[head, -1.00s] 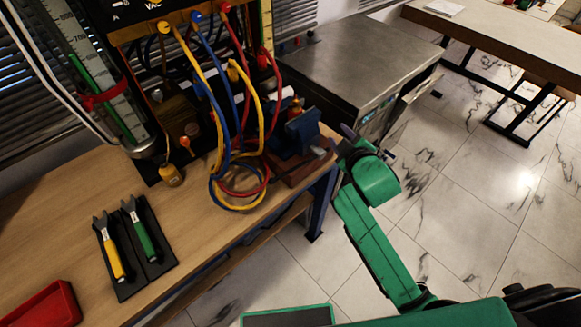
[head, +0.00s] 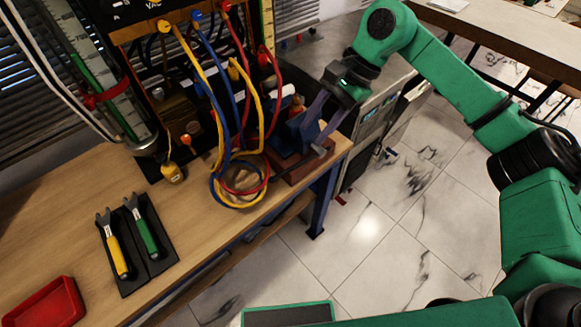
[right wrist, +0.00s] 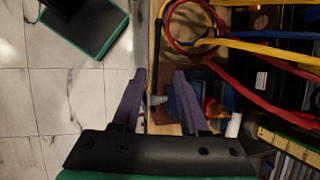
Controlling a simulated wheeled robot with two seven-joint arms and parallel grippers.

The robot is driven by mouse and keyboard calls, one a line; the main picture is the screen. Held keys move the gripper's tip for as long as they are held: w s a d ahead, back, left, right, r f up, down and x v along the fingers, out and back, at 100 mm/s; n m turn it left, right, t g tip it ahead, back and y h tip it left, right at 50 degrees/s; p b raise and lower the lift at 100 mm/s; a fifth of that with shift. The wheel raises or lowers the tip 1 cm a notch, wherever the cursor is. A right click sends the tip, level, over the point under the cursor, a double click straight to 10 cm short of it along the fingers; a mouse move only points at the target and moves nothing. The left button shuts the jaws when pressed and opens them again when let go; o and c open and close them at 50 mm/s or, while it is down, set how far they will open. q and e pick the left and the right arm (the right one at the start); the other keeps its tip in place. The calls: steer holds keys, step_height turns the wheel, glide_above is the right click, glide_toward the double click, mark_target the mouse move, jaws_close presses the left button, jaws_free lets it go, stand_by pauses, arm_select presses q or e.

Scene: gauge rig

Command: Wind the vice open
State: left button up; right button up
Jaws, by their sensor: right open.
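The blue vice (head: 291,133) stands on a red-brown base (head: 297,170) at the right end of the wooden bench. Its grey metal screw end (head: 320,150) points toward the bench's right edge. My right gripper (head: 320,128) reaches in from the right, just above the screw end, with its fingers apart and nothing held. In the right wrist view the two open fingers (right wrist: 159,76) spread over the bench edge, with a grey bar end (right wrist: 158,99) between them. The right finger covers part of the blue vice body (right wrist: 174,106). Contact cannot be told. My left gripper is out of view.
Looped yellow, blue and red cables (head: 238,185) hang close left of the vice. Yellow and green tools (head: 119,258) lie on a black mat, with a red tray (head: 47,304) at lower left. A grey metal cabinet (head: 375,112) stands behind. Open floor lies right.

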mark_target(291, 168)
steer(key=p+x, duration=0.1)
steer(key=x, duration=0.3)
steer(key=p+x, duration=0.2)
steer(key=x, duration=0.3)
steer(key=p+x, duration=0.1)
steer(key=x, duration=0.4)
steer(key=shift+s+d+f, duration=0.15)
steer(key=shift+s+d, duration=0.05)
steer(key=shift+d, duration=0.05)
steer(key=shift+f, duration=0.15)
jaws_close()
stand_by(0.5)
